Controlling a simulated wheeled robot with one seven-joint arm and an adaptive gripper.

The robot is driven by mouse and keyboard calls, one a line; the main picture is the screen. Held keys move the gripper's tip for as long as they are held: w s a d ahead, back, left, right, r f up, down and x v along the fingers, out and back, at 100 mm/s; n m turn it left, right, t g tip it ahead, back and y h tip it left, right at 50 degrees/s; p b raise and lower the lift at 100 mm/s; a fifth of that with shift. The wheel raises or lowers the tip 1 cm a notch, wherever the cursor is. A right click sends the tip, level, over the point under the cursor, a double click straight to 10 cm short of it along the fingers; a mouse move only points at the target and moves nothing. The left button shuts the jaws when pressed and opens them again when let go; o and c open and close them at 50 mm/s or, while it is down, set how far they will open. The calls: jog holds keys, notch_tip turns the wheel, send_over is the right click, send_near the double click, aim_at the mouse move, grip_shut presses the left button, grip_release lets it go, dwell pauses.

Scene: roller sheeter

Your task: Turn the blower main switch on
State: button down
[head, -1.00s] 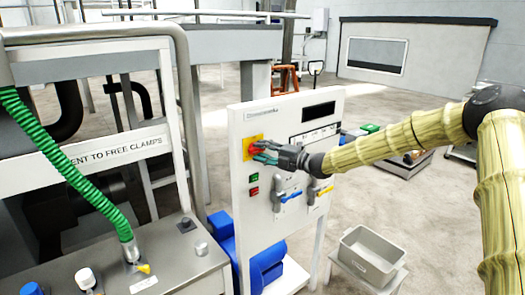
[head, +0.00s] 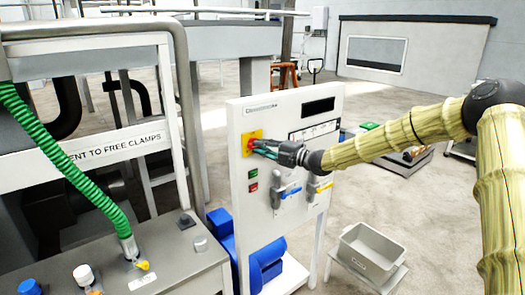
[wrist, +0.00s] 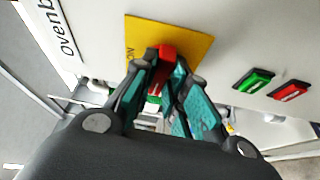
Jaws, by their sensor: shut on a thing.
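The blower main switch is a red rotary handle on a yellow square plate (head: 258,134), high on the left side of a white control panel (head: 290,125). In the wrist view the red handle (wrist: 167,52) stands out in front of the yellow plate (wrist: 200,42). My gripper (head: 257,149) reaches it from the right. In the wrist view my gripper (wrist: 164,66) has its teal-padded fingertips shut on the red handle from both sides. The fingers partly hide the handle and the lettering on the plate, so its exact position cannot be read.
Green (head: 253,174) and red (head: 253,187) push buttons sit below the switch. Blue-handled (head: 290,192) and yellow-handled (head: 320,187) valves are lower right. A grey bin (head: 370,252) stands right of the panel. A machine with a green hose (head: 60,160) is at left.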

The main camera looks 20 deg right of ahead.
jog(key=m+t+h+b, duration=0.1)
jog(key=m+t+b, duration=0.1)
jog(key=m+b, duration=0.4)
jog(key=m+t+h+b, duration=0.2)
jog(key=m+t+b, duration=0.1)
jog(key=m+b, duration=0.4)
jog(key=m+t+h+b, duration=0.1)
jog(key=m+t+b, duration=0.1)
jog(key=m+b, duration=0.4)
jog(key=shift+s+a+f+m+t+h+b, duration=0.1)
jog(key=shift+a+m+t+h+b, duration=0.1)
jog(key=shift+m, duration=0.4)
jog(key=shift+s+a+m+t+h+b, duration=0.1)
jog(key=shift+a+m+b, duration=0.1)
jog(key=shift+m, duration=0.4)
jog(key=shift+w+r+m, duration=0.1)
jog(key=shift+r+m, duration=0.1)
jog(key=shift+m, duration=0.1)
jog(key=c, duration=1.4)
grip_release()
jog(key=shift+a+f, duration=0.1)
jog(key=shift+f, duration=0.1)
jog(key=shift+f, duration=0.25)
